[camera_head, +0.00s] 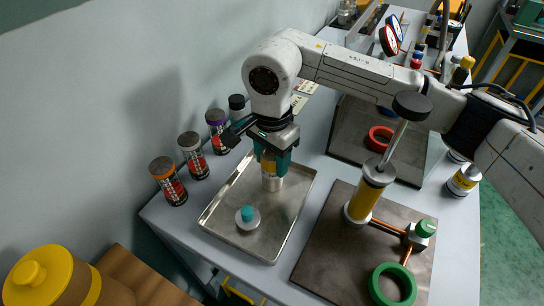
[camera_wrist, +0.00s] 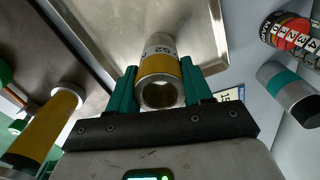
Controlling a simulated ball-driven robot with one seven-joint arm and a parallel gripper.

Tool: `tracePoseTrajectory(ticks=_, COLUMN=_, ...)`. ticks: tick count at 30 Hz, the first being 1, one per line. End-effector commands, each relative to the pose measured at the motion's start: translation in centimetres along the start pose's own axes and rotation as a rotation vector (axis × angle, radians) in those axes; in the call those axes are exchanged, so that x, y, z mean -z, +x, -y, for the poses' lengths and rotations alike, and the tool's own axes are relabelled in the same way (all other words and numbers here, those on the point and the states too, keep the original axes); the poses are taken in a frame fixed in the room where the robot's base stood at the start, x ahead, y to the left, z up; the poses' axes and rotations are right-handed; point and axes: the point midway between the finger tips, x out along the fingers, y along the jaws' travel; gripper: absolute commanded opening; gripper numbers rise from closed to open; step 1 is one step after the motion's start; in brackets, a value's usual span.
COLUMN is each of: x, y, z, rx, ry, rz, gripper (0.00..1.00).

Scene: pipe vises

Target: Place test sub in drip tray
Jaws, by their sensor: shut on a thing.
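The test sub (camera_head: 272,182) is a short silver cylinder with a yellow band. It stands roughly upright over the far part of the metal drip tray (camera_head: 268,256). I cannot tell whether its lower end touches the tray floor. My gripper (camera_head: 273,164) points down with its teal fingers shut on the sub's upper part. In the wrist view the sub (camera_wrist: 160,64) sits between both fingers, with its hollow end and the digits "52" showing. The tray (camera_wrist: 95,22) lies beyond it there.
A white disc with a teal knob (camera_head: 247,217) sits in the tray's near part. Several dark cans, such as the orange-topped one (camera_head: 168,181), line the wall left of the tray. A brown plate (camera_head: 330,262) with a yellow upright cylinder (camera_head: 364,202) and green ring (camera_head: 393,284) stands right.

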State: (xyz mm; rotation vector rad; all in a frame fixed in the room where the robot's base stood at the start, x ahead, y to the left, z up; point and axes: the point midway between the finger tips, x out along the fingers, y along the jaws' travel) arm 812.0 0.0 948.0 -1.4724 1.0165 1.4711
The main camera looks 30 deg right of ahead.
Motion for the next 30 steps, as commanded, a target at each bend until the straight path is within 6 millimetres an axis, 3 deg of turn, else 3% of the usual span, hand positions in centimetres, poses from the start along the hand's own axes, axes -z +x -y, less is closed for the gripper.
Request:
tracePoseTrajectory(ticks=2, x=0.0, y=0.2, z=0.0, rx=0.001, ry=0.000, rz=0.000, gripper=0.00)
tracePoseTrajectory(ticks=3, x=0.0, y=0.3, z=0.0, rx=0.000, ry=0.000, rz=0.000, gripper=0.52)
tracePoseTrajectory(ticks=10, x=0.0, y=0.2, z=0.0, rx=0.000, ry=0.000, rz=0.000, gripper=0.74)
tracePoseTrajectory(ticks=22, x=0.0, y=-0.6, z=0.0, rx=0.001, ry=-0.001, rz=-0.001, gripper=0.76)
tracePoseTrajectory(ticks=30, x=0.1, y=-5.7, z=0.1, rx=0.003, ry=-0.001, rz=-0.004, gripper=0.76)
